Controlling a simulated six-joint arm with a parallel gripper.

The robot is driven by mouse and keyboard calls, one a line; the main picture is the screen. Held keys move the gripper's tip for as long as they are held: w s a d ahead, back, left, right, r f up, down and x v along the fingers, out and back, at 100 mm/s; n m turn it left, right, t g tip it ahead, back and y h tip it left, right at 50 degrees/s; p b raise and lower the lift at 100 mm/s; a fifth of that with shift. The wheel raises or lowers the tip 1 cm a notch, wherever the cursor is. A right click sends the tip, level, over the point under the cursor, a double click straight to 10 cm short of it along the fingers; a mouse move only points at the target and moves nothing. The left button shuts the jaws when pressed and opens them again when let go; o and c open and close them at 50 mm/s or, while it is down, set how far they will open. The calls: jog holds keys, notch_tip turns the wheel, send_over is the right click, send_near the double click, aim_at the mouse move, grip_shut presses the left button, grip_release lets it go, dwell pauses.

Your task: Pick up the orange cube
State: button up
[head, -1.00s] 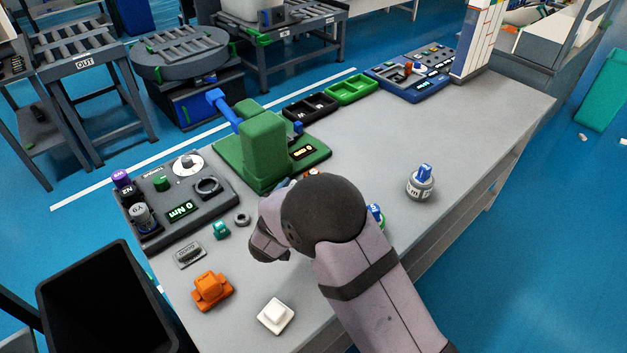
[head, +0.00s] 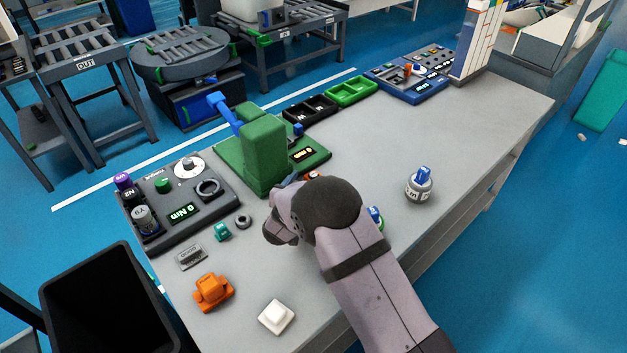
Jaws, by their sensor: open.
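An orange object (head: 213,292) with a raised block on a wider base sits at the table's near left. I cannot tell whether it is the orange cube; no plain orange cube shows clearly. The wrist of my arm is above the middle of the table, to the right of and farther back than the orange object, well apart from it. My gripper's fingers are hidden behind the wrist, and I see nothing held.
A white block (head: 276,317), a grey plate (head: 191,257) and a teal piece (head: 222,232) lie near the orange object. A green press (head: 264,150) stands behind my wrist. A dark control panel (head: 178,204) is at left. The table's right side is mostly clear around a grey-blue canister (head: 419,186).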

aim_at(312, 175)
jog(key=shift+p+x, duration=0.8)
jog(key=shift+x, duration=1.8)
jog(key=shift+s+f, duration=0.1)
jog(key=c, duration=1)
